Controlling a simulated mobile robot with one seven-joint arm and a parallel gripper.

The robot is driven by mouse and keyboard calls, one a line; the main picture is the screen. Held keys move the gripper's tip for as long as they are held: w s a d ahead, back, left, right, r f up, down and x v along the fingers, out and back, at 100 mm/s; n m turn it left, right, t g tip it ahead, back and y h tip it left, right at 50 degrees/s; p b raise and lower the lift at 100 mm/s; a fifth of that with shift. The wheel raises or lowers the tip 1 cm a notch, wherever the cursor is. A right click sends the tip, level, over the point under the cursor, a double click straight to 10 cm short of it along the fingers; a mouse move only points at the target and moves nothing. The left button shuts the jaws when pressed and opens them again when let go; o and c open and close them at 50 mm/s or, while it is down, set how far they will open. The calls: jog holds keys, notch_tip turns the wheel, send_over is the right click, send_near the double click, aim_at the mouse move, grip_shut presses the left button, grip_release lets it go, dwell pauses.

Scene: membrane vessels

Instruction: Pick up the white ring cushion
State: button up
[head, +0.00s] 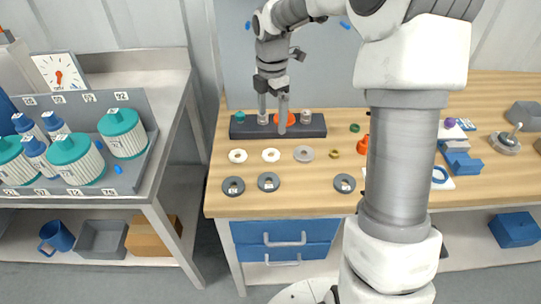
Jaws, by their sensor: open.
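Two pale white rings lie flat on the wooden bench top. One white ring (238,156) is on the left and another white ring (271,155) is just right of it. I cannot tell from this view which is the ring cushion. My gripper (272,125) points down with its two fingers apart and nothing visible between them. It shows over the dark block (318,131), behind the white rings in the picture; its height above the block is hard to tell. Both white rings are clear of the fingers.
A grey ring (304,153) lies right of the white rings. Dark labelled discs (233,187) lie in front. The block carries small coloured parts, including a teal one (240,117). My arm hides part of the bench's right side. Teal-capped vessels (122,132) stand on the left table.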

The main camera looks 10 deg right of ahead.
aim_at(271, 149)
notch_tip(271, 149, down, 12)
jog(key=shift+a+f+b, duration=0.1)
jog(key=shift+f+b, duration=0.05)
jog(key=shift+b, duration=0.8)
jog(key=c, duration=1.4)
notch_tip(271, 149, up, 5)
jog(key=shift+f+p, duration=0.15)
jog(key=shift+p, duration=0.35)
jog(key=shift+w+d+r+p, duration=0.35)
jog(key=shift+d+r+p, duration=0.55)
jog(key=shift+d+r, duration=0.95)
jog(key=shift+w+d+r+p, duration=0.35)
jog(key=shift+d+r+p, duration=0.6)
jog(key=shift+d+r, duration=0.85)
jog(key=shift+w+d+r+p, duration=0.35)
jog(key=shift+d+r+p, duration=0.55)
jog(key=shift+d+r, duration=0.95)
